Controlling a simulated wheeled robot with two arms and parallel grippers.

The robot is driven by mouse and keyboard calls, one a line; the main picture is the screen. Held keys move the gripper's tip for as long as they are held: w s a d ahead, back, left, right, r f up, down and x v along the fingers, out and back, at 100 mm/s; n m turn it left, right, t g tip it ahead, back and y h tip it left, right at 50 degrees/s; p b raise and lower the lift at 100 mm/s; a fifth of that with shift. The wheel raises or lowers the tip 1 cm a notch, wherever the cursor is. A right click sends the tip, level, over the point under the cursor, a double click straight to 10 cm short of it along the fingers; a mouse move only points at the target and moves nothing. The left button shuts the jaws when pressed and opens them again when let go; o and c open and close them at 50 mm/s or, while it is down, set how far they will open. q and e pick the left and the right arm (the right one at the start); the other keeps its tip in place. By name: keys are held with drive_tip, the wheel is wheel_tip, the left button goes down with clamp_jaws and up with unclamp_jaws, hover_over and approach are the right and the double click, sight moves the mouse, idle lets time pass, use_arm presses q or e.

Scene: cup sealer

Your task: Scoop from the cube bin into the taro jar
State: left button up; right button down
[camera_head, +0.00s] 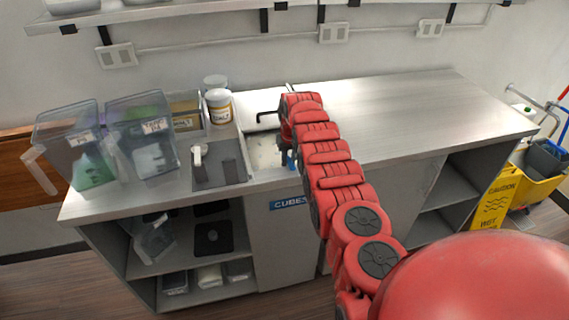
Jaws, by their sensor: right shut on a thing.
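The cube bin (262,150) is an open well sunk in the counter, with pale contents and a blue "CUBES" label (290,204) on the front below it. My right gripper (287,160) is low at the right side of this well, partly hidden by my red arm. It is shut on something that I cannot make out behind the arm. I cannot read with certainty which is the taro jar. My left gripper is out of view.
Two clear pitchers (146,140) with handles stand at the counter's left end. A dark panel with a pale handle (206,165) lies left of the bin. The counter (410,110) to the right is clear. A shelf (200,14) runs along the wall above.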

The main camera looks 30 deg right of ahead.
drive_tip(key=shift+r+p, duration=1.2)
drive_tip(key=shift+r, duration=0.25)
drive_tip(key=shift+r+p, duration=0.45)
drive_tip(key=shift+r, duration=3.3)
wheel_tip(320, 180, up, 3)
drive_tip(key=shift+f, duration=0.15)
